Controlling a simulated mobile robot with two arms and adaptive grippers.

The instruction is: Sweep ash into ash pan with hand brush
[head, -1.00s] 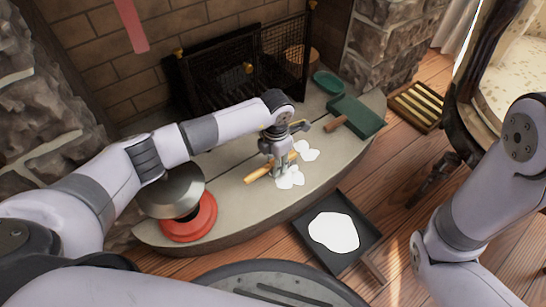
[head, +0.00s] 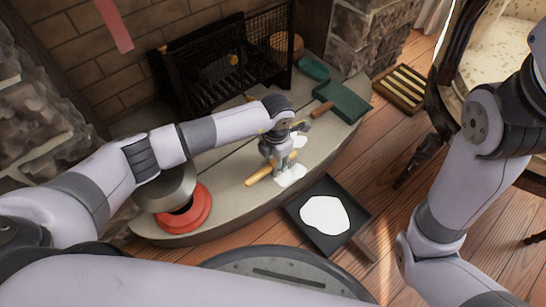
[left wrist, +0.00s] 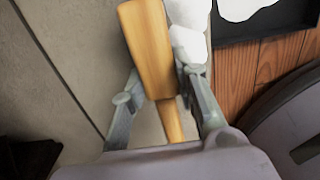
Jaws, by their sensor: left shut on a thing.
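My left gripper (head: 281,172) is shut on the wooden hand brush (head: 258,176) low over the stone hearth. In the left wrist view the brush (left wrist: 147,45) lies between the fingers (left wrist: 165,105); its bristles are not clear. White ash (head: 291,175) lies on the hearth right beside the brush, and more ash (head: 300,141) lies behind the gripper, partly hidden. The dark square ash pan (head: 347,241) lies on the floor at the hearth's front edge, with a white ash patch (head: 325,215) in it. My right gripper is out of view.
A red round object (head: 183,217) with a metal dome stands at the hearth's left. A green box-like thing (head: 342,101) and green dish (head: 314,69) are at its right. The black fire grate (head: 220,70) stands behind. A slatted wooden tray (head: 400,89) lies on the floor.

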